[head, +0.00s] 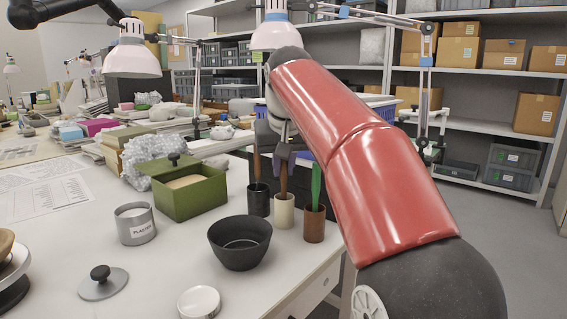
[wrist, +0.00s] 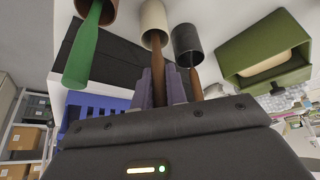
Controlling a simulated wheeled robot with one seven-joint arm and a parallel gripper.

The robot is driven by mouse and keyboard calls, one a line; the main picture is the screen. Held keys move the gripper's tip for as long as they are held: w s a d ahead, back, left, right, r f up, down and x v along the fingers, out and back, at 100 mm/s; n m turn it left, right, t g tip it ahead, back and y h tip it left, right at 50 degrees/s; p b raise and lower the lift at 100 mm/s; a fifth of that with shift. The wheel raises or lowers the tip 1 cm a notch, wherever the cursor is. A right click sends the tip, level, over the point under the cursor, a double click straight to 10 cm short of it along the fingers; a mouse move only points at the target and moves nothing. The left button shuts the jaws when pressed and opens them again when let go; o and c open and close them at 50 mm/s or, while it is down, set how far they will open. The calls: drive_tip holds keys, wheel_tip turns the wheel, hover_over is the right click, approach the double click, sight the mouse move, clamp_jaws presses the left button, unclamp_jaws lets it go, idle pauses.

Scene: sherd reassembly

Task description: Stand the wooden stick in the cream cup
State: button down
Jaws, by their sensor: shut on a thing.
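The cream cup (head: 284,212) stands upright on the white table, between a black cup (head: 258,201) and a brown cup (head: 314,225). The wooden stick (head: 284,178) is upright over the cream cup, and its lower end appears inside the cup's mouth. The wrist view shows the stick (wrist: 157,58) running from my fingers to the mouth of the cream cup (wrist: 154,17). My gripper (wrist: 160,86) is shut on the stick's upper part. In the head view my gripper (head: 283,153) is partly hidden by my arm. The stick's bottom tip is hidden.
A dark brown stick (head: 257,168) stands in the black cup and a green stick (head: 316,184) in the brown cup, both close by. A dark bowl (head: 240,258), a green box (head: 188,198) and a grey tin (head: 135,224) stand to the left. The table's edge is just right.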

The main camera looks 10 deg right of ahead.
drive_tip(key=shift+f, duration=0.15)
drive_tip(key=c, duration=1.3)
unclamp_jaws()
drive_tip(key=shift+c, duration=0.2)
drive_tip(key=p+v, duration=0.2)
drive_tip(key=v, duration=0.5)
drive_tip(key=shift+s+r, duration=0.15)
drive_tip(key=shift+r, duration=0.2)
